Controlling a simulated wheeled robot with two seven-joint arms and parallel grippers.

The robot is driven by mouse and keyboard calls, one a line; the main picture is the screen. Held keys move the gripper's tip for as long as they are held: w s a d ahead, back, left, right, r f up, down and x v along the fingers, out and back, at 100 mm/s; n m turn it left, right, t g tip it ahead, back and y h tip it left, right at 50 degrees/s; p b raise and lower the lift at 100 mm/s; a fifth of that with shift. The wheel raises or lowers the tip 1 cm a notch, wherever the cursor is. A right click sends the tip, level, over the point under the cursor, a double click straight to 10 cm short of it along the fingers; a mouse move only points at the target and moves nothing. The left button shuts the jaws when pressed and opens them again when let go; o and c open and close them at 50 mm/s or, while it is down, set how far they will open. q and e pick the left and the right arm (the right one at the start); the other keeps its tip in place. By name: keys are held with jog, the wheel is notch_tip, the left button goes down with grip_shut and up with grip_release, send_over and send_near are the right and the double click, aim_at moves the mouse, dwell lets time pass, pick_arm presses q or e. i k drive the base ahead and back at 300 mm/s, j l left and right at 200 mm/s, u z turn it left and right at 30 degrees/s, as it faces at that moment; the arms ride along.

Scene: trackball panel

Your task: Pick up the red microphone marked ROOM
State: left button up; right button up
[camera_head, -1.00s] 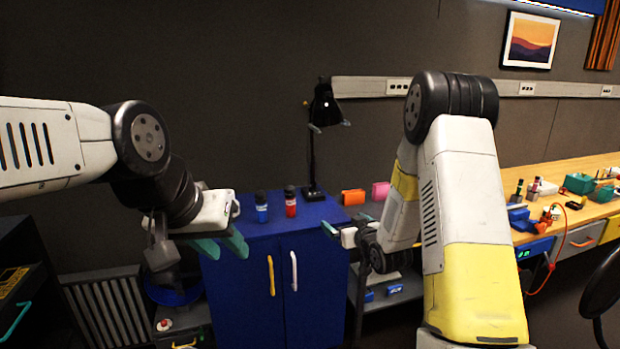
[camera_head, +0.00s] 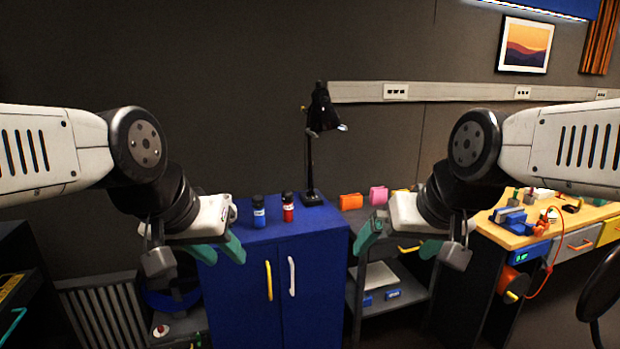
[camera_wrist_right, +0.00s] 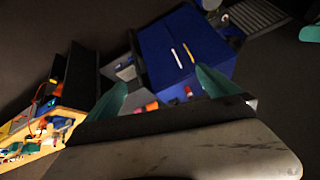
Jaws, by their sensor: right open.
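A red cylinder with a black top (camera_head: 288,208) stands upright on the blue cabinet (camera_head: 250,285). It fits the red microphone, but its marking is too small to read. A blue cylinder with a black top (camera_head: 259,212) stands just left of it. My left gripper (camera_head: 219,251) hangs by the cabinet's left front, left of both cylinders; how far its teal fingers are parted is unclear. My right gripper (camera_head: 400,244) is open and empty, right of the cabinet and apart from the red cylinder. Its two spread fingers also show in the right wrist view (camera_wrist_right: 161,79).
A black desk lamp (camera_head: 312,150) stands on the cabinet behind the red cylinder. A cluttered wooden workbench (camera_head: 520,236) is at the right.

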aim_at(288, 196)
jog(key=i+j+u, duration=0.1)
jog(key=i+u, duration=0.15)
jog(key=i, duration=0.45)
jog(key=i+u, duration=0.3)
jog(key=i, duration=0.35)
